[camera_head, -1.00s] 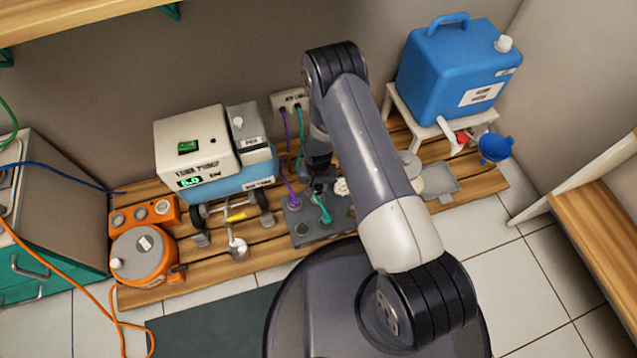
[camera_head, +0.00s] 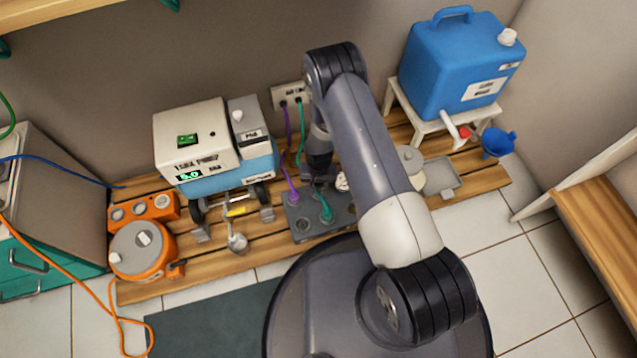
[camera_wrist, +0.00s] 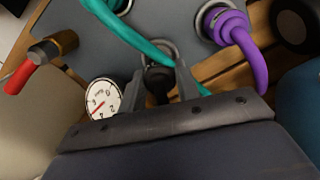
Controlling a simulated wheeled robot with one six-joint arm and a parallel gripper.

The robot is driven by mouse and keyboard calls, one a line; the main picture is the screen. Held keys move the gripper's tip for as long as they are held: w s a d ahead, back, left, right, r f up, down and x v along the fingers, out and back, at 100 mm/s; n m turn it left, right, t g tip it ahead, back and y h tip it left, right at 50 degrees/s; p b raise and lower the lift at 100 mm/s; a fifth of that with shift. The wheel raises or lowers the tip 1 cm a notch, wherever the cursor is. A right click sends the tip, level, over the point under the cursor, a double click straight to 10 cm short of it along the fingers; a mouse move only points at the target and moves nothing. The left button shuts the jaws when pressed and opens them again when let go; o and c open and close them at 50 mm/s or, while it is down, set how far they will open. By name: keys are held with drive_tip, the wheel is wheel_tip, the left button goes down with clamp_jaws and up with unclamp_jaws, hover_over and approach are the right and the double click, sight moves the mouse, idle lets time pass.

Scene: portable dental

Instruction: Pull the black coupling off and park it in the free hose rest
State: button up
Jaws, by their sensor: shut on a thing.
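The black coupling (camera_wrist: 158,84) sits between the two fingers of my gripper (camera_wrist: 160,72) in the wrist view. My gripper is shut on it, right at a round metal ring in the grey panel (camera_wrist: 95,38). I cannot tell whether the coupling is still seated in that ring. In the head view my gripper (camera_head: 318,183) is low at the back edge of the grey panel (camera_head: 322,232), and my arm hides part of the panel. An empty-looking round hose rest (camera_head: 303,226) shows at the panel's front left.
A purple hose coupling (camera_wrist: 222,20) and a teal hose (camera_wrist: 138,40) are close to my fingers. A white gauge (camera_wrist: 103,98) and a red-tipped brass fitting (camera_wrist: 50,47) lie to the left. The white-and-blue pump unit (camera_head: 197,145) stands left, a blue canister (camera_head: 460,65) right.

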drive_tip(key=shift+f+b, duration=0.9)
drive_tip(key=shift+f, duration=0.05)
idle(0.4)
drive_tip(key=o, duration=1.1)
wheel_tip(320, 180, up, 11)
drive_tip(key=p, duration=0.4)
drive_tip(key=shift+f, duration=0.1)
wheel_tip(320, 180, down, 11)
drive_tip(key=b, duration=0.4)
drive_tip(key=shift+r+p, duration=0.35)
drive_tip(key=shift+r, duration=0.1)
drive_tip(key=shift+f, duration=0.1)
